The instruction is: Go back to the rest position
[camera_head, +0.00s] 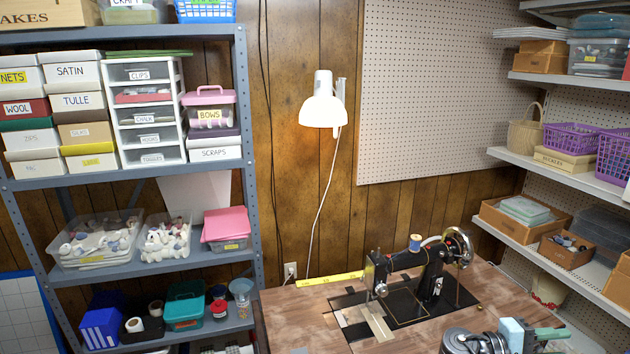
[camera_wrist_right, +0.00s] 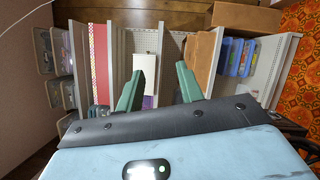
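My right gripper (camera_head: 553,334) is at the lower right corner of the head view, over the right edge of the sewing table (camera_head: 290,312). Its green fingers point right, toward the wall shelves. In the right wrist view, the gripper (camera_wrist_right: 159,82) has its two green fingers well apart with nothing held between them. The black sewing machine (camera_head: 420,275) stands on the table to the left of and behind this gripper. My left gripper is in neither view.
A grey shelf unit (camera_head: 250,130) with boxes and bins stands at the left. White wall shelves (camera_head: 560,176) with baskets and boxes line the right side. A white lamp (camera_head: 322,108) hangs above the table. A yellow tape measure (camera_head: 330,279) lies along the table's back.

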